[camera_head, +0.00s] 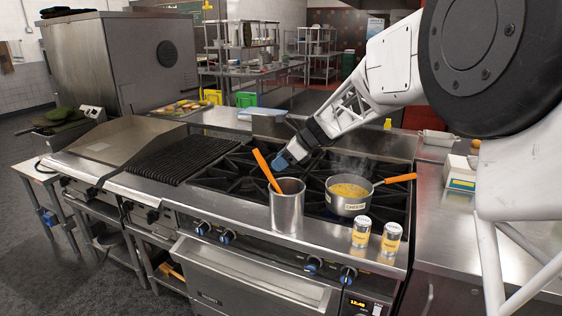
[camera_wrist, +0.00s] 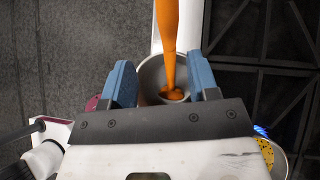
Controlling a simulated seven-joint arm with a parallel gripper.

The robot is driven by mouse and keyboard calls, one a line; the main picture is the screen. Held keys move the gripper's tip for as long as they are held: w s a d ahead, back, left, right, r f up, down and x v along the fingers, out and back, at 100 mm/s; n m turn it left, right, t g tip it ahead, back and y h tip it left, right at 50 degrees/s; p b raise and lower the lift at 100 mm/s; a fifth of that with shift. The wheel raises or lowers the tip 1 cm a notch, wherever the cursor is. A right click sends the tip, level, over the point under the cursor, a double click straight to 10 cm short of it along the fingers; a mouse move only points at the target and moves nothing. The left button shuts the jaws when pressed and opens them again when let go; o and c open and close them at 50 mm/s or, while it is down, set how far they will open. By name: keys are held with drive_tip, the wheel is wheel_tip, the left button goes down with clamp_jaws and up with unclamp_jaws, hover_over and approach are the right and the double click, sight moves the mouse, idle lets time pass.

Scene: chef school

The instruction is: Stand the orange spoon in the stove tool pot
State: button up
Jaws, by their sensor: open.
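The orange spoon (camera_head: 266,170) stands in the tall steel tool pot (camera_head: 287,208) at the stove's front edge. It leans left, its handle sticking out above the rim; its lower end is inside the pot. My gripper (camera_head: 284,161) is open and empty, just right of and behind the handle, above the pot. In the wrist view, the blue fingers of my gripper (camera_wrist: 161,64) appear on either side of the spoon (camera_wrist: 167,40), with the pot (camera_wrist: 150,75) beyond them. I cannot tell whether a finger touches the handle.
A steaming pan (camera_head: 348,204) of yellow food with an orange handle stands right of the pot on the burner grates. Two shakers (camera_head: 361,232) (camera_head: 391,239) stand on the front ledge. A ribbed grill (camera_head: 186,155) lies left; the grates between it and the pot are clear.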

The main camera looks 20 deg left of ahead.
drive_tip(key=v, duration=0.7)
drive_tip(key=shift+d+r, duration=0.2)
drive_tip(key=shift+r, duration=0.05)
idle(0.4)
drive_tip(key=s+d+r+n+t+h, duration=0.1)
drive_tip(key=s+d+n, duration=0.1)
drive_tip(key=s+d, duration=0.5)
drive_tip(key=s+d+n+t+h, duration=0.1)
drive_tip(key=s+d+n+h, duration=0.2)
drive_tip(key=d, duration=0.9)
drive_tip(key=s+d+r+n+t, duration=0.1)
drive_tip(key=s+d+n, duration=0.1)
drive_tip(key=s+d, duration=0.55)
drive_tip(key=s+d+f+n+h, duration=0.2)
drive_tip(key=s+d+f+n, duration=0.2)
drive_tip(key=s+d, duration=0.7)
drive_tip(key=s+d+f+n+t+h, duration=0.1)
drive_tip(key=s+d+f+n+h, duration=0.2)
drive_tip(key=s+d, duration=0.8)
drive_tip(key=s+f+n, duration=0.1)
drive_tip(key=s, duration=0.2)
drive_tip(key=shift+d+f+n+t, duration=0.25)
drive_tip(key=shift+f+n+t, duration=0.05)
drive_tip(key=shift+f+n, duration=0.1)
drive_tip(key=shift+s, duration=0.1)
